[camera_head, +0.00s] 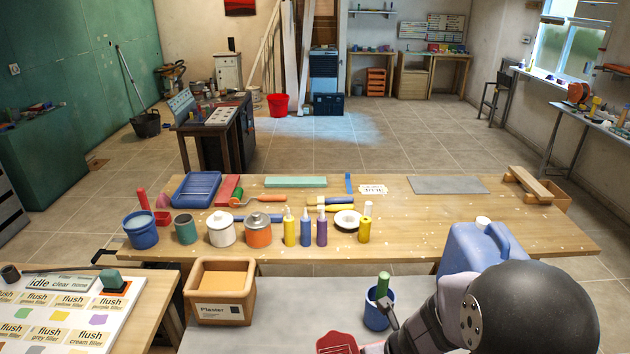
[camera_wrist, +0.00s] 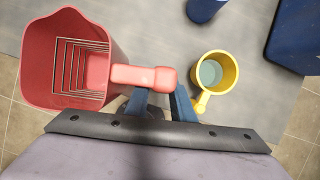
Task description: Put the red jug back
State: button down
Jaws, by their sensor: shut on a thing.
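The red jug (camera_wrist: 38,62) is at the left of the wrist view, its open mouth facing the camera. A set of thin, light lines or wires shows inside it. Its thick handle (camera_wrist: 140,76) reaches right, to the tips of my gripper (camera_wrist: 160,92). My gripper's two blue fingers are shut on the jug at this handle. In the head view only part of the red jug (camera_head: 337,343) shows at the bottom edge, and my arm hides the gripper. Whether the jug touches the grey surface below is hard to tell.
A yellow cup (camera_wrist: 231,62) with a handle stands just right of my gripper. A blue cup (camera_head: 378,318) holds a green-handled tool. A large blue canister (camera_head: 462,247) stands near my arm. The wooden bench (camera_head: 430,212) behind carries bottles and pots.

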jog(key=shift+w+d+f+m+h, duration=0.25)
jog(key=shift+w+d+m+h, duration=0.3)
jog(key=shift+m, duration=0.35)
notch_tip(320, 180, down, 8)
jog(key=w+d+m+h+b, duration=0.1)
jog(key=d+m+b, duration=0.1)
jog(key=m+b, duration=0.3)
jog(key=shift+w+d+h, duration=0.2)
jog(key=shift+h, duration=0.15)
jog(key=shift+f, duration=0.1)
jog(key=shift+f+b, duration=1.65)
jog(key=shift+f, duration=0.1)
